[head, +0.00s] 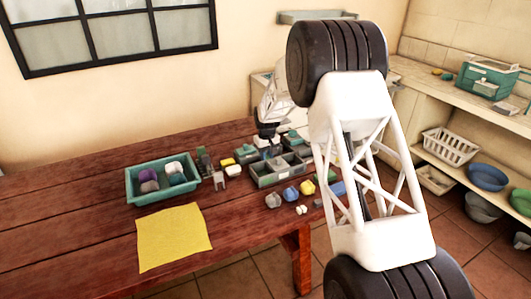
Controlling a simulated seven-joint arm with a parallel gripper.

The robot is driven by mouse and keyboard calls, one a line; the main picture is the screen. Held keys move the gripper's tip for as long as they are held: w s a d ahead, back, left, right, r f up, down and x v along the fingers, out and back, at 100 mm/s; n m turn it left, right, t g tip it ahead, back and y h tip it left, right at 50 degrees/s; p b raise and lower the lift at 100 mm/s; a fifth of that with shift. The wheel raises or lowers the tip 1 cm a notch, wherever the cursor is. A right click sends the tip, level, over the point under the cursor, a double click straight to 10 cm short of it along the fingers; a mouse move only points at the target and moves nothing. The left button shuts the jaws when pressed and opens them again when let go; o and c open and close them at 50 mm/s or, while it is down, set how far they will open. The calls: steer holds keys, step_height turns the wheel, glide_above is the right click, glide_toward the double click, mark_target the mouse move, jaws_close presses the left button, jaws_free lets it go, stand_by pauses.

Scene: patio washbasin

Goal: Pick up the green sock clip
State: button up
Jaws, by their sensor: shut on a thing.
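My gripper (269,145) is small in the head view, pointing down over the back of the grey divided tray (263,181) on the wooden table. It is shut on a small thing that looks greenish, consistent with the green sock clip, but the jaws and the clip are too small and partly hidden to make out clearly. I cannot tell whether the clip is clear of the tray.
A teal tray (133,197) with rolled socks stands left, behind a yellow cloth (172,237). Small grey, blue and yellow items lie along the table's front right. My white arm link blocks the table's right end. The table's left side is clear.

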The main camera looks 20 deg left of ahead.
steer(key=shift+s+d, duration=0.2)
steer(key=shift+s, duration=0.2)
stand_by(0.5)
